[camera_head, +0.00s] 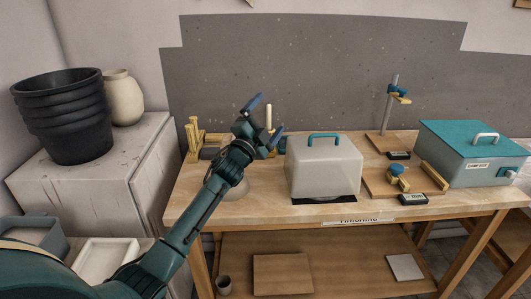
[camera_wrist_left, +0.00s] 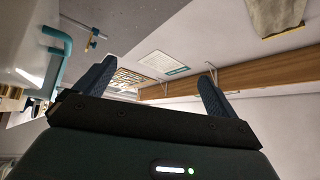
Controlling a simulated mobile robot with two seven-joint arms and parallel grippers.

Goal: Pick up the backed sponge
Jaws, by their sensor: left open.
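I cannot make out a backed sponge in either view; it may be hidden or too small to tell. My left gripper (camera_head: 265,119) is raised over the back of the wooden table (camera_head: 222,213), left of the white cover. Its blue fingers are spread apart with nothing between them. In the left wrist view the open fingers (camera_wrist_left: 153,82) face a wall and a wooden shelf, not the tabletop. My left arm hides part of the table behind it. My right gripper is not in view.
A whitish cover with a teal handle (camera_head: 324,172) stands mid-table. Wooden fixtures (camera_head: 194,140) stand at the back left. A clamp on a board (camera_head: 398,178), a post stand (camera_head: 388,105) and a teal-lidded box (camera_head: 470,155) fill the right. Black pots (camera_head: 65,118) stand left.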

